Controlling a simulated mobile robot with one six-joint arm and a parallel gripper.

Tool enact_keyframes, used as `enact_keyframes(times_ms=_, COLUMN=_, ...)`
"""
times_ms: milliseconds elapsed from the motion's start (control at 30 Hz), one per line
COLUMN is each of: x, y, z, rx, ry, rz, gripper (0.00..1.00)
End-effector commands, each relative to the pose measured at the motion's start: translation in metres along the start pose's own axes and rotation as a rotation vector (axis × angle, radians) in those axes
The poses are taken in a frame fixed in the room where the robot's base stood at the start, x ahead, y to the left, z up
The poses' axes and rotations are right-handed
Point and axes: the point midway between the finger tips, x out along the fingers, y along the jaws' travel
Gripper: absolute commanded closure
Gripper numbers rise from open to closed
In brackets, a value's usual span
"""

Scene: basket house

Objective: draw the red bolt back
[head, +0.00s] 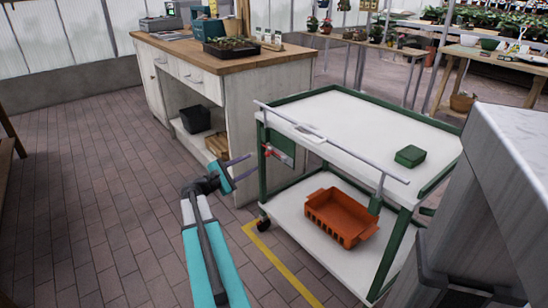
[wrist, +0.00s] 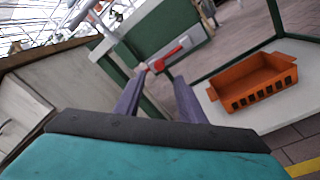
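The red bolt (head: 269,150) is on a grey-green plate (head: 283,146) fixed to the near end of the green-framed cart. In the wrist view, the red bolt (wrist: 171,54) lies slanted across the plate, beyond my fingertips. My gripper (head: 252,165) is open and empty, with its two fingers pointing at the cart's end. In the wrist view, my gripper (wrist: 162,74) has its purple-grey fingers apart, one on each side below the bolt. I see no contact with the bolt. Small parts of the bolt's mount are too small to tell.
The cart's white top (head: 365,125) has a grey rail along its side and holds a green box (head: 410,156). An orange basket (head: 341,216) sits on its lower shelf. A wooden-topped cabinet (head: 238,90) stands close behind on the left. The brick floor (head: 90,200) at left is clear.

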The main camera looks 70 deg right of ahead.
Motion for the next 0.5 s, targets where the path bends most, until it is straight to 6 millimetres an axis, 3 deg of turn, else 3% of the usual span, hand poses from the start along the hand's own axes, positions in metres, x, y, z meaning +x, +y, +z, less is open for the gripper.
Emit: enact_keyframes(times_ms=500, x=0.0063, y=0.0003, z=0.0009, rx=0.000, ry=-0.003, rz=0.000, gripper=0.64)
